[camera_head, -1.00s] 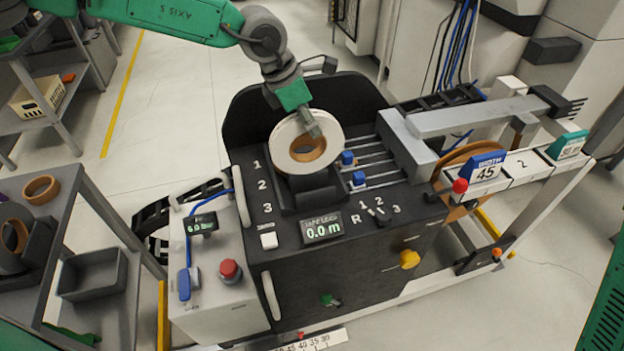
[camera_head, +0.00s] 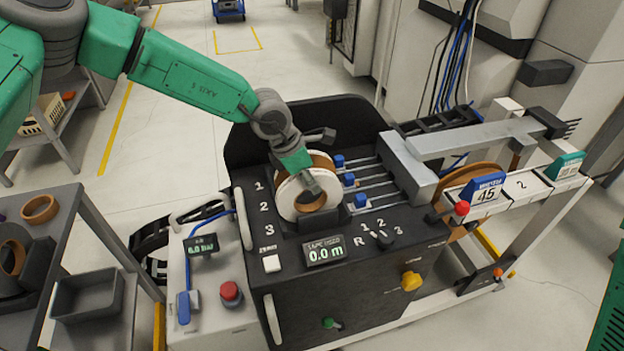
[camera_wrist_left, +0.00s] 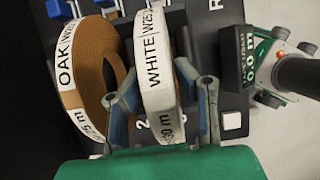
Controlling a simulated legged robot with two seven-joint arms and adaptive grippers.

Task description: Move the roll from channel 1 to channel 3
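A white roll (camera_head: 290,196), labelled WHITE in the left wrist view (camera_wrist_left: 152,62), stands upright in the front part of the cradle, near the mark 3. A brown roll labelled OAK (camera_wrist_left: 96,60) stands behind it, apart from it; its upper edge shows in the head view (camera_head: 321,160). My left gripper (camera_head: 318,186) reaches down over the white roll. In the wrist view its fingers (camera_wrist_left: 166,88) stand on both sides of this roll, with a gap visible on the right side. The cradle slots under the rolls are mostly hidden. My right gripper is not in view.
Blue guides (camera_head: 349,179) on rods lie right of the rolls. A black back plate (camera_head: 250,140) rises behind them. The display (camera_head: 324,252) reads 0.0 m. A grey shelf (camera_head: 85,215) with rings and a tray stands at left.

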